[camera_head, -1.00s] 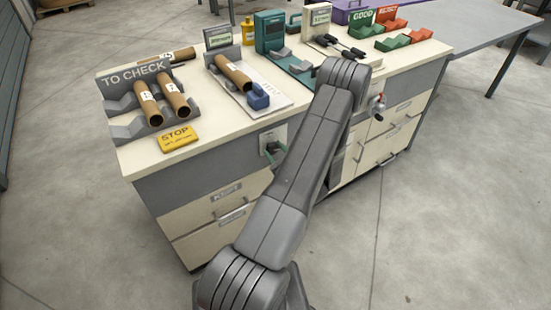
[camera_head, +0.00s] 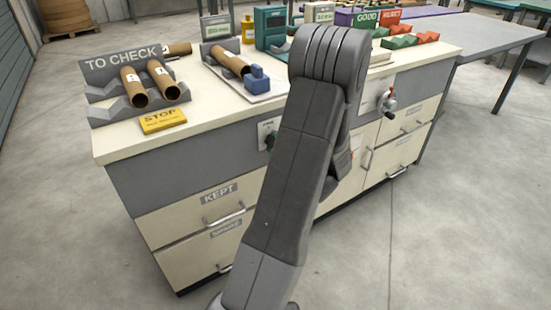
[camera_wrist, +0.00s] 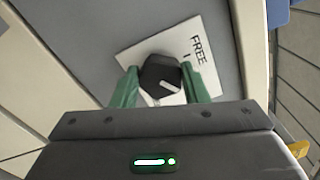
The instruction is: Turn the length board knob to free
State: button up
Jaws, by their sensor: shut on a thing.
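The knob (camera_wrist: 160,76) is dark, with a white pointer line on its face. It sits on a white plate (camera_wrist: 203,72) marked FREE, with a short tick below the word. The pointer line faces the lower side of the wrist picture, away from FREE. My gripper (camera_wrist: 160,84) is shut on the knob, one green finger on each side. In the head view the plate (camera_head: 265,126) shows only in part at the bench front, beside my arm. My arm hides most of the gripper there.
On top are a TO CHECK rack (camera_head: 103,110) with cardboard tubes, a yellow STOP block (camera_head: 162,121) and a blue block (camera_head: 258,79). Floor in front is clear.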

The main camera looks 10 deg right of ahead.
jog(key=shift+f+n+b, duration=0.2)
jog(key=shift+n+b, duration=2.6)
jog(key=shift+b, duration=0.9)
jog(key=shift+f+n+b, duration=0.15)
jog(key=shift+n+b, duration=2.65)
jog(key=shift+b, duration=0.9)
jog(key=o, duration=1)
jog(key=shift+c, duration=0.2)
jog(key=p+v, duration=0.2)
jog(key=v, duration=1.2)
jog(key=shift+p, duration=0.3)
